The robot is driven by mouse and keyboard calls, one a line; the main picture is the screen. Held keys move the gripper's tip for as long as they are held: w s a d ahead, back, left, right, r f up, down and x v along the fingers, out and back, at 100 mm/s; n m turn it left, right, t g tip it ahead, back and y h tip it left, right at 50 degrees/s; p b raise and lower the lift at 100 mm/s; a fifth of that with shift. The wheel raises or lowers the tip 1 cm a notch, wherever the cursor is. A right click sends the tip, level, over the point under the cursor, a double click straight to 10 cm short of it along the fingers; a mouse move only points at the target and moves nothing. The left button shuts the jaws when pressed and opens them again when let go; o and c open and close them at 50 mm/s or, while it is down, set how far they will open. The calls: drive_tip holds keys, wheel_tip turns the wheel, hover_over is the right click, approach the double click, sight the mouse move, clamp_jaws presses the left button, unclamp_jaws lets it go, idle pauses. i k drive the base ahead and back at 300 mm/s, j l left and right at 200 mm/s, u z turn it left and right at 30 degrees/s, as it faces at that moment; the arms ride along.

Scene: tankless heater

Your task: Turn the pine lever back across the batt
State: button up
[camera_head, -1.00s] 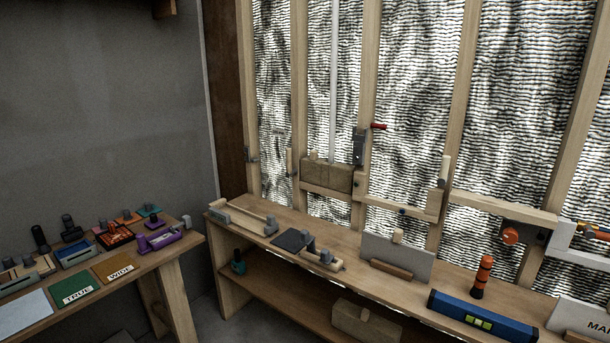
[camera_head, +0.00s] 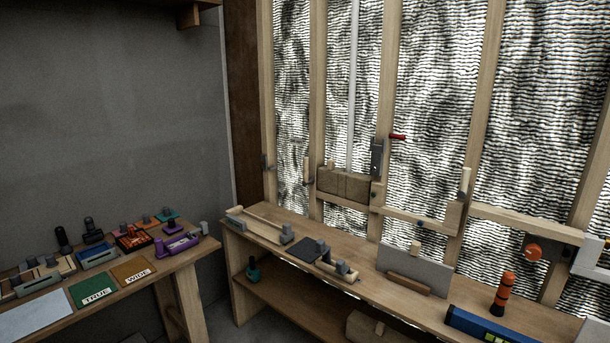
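A brown batt (camera_head: 343,186) sits between two wall studs above the long bench, in front of the foil backing. A short pine piece (camera_head: 307,170) stands upright at the stud just left of the batt; it looks like the pine lever, standing beside the batt and not across it. Another short upright pine piece (camera_head: 465,183) is farther right, above a horizontal rail, so I cannot be sure which is the lever. A grey metal bracket (camera_head: 377,158) with a red handle (camera_head: 397,137) is on the stud right of the batt. My gripper is not in view.
The long bench (camera_head: 262,227) under the wall holds a pine jig, a grey panel (camera_head: 414,268), an orange-black tool (camera_head: 503,293) and a blue level (camera_head: 490,327). A side table (camera_head: 195,252) at left holds coloured cards and several small tools. Floor shows between them.

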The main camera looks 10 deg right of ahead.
sight(306, 181)
drive_tip(key=i+j, duration=0.15)
drive_tip(key=i, duration=0.4)
drive_tip(key=i+j, duration=0.15)
drive_tip(key=i, duration=0.35)
drive_tip(key=i+j, duration=0.1)
drive_tip(key=i, duration=0.45)
drive_tip(key=i+j, duration=0.15)
drive_tip(key=i, duration=0.4)
drive_tip(key=i+j, duration=0.15)
drive_tip(key=i, duration=0.4)
